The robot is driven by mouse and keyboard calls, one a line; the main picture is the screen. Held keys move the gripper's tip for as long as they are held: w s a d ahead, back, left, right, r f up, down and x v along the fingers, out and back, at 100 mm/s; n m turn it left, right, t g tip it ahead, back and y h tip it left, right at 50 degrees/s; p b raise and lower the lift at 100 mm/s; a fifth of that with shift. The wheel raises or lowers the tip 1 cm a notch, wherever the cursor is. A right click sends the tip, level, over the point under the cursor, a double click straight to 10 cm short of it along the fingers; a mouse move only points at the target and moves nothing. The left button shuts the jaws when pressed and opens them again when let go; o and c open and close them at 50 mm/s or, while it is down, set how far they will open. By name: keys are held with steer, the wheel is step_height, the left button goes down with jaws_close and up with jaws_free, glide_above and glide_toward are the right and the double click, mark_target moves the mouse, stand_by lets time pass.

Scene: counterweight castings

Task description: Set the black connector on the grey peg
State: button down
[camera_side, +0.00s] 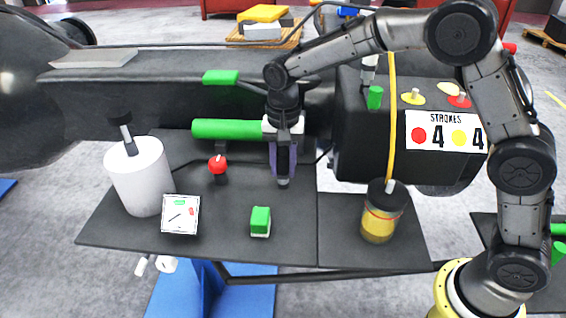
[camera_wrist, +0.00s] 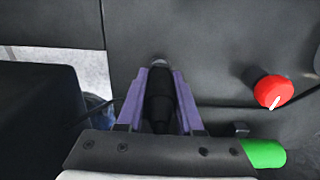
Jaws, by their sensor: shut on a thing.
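My gripper (camera_side: 284,168) points down over the dark bench at the middle of the side view. Its purple fingers also show in the wrist view (camera_wrist: 160,78). They are shut on the black connector (camera_wrist: 161,104), a dark, tapered piece held lengthwise between them. A small grey round end (camera_wrist: 158,62) shows just past the fingertips. A grey tip also shows below the fingers in the side view. I cannot tell whether this is the grey peg or part of the held piece, nor whether it touches the bench. The fingers hide much of the connector.
A red knob (camera_side: 217,165) stands left of my gripper, and a green block (camera_side: 260,221) lies in front. A white cylinder (camera_side: 138,178) is at left, and a yellow-filled jar (camera_side: 381,212) at right. A green bar (camera_side: 226,129) and dark machine (camera_side: 180,95) are behind.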

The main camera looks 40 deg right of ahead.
steer(key=shift+c, duration=2.4)
jaws_free()
step_height(320, 180, up, 13)
steer(key=shift+f, duration=0.15)
steer(key=shift+r, duration=0.5)
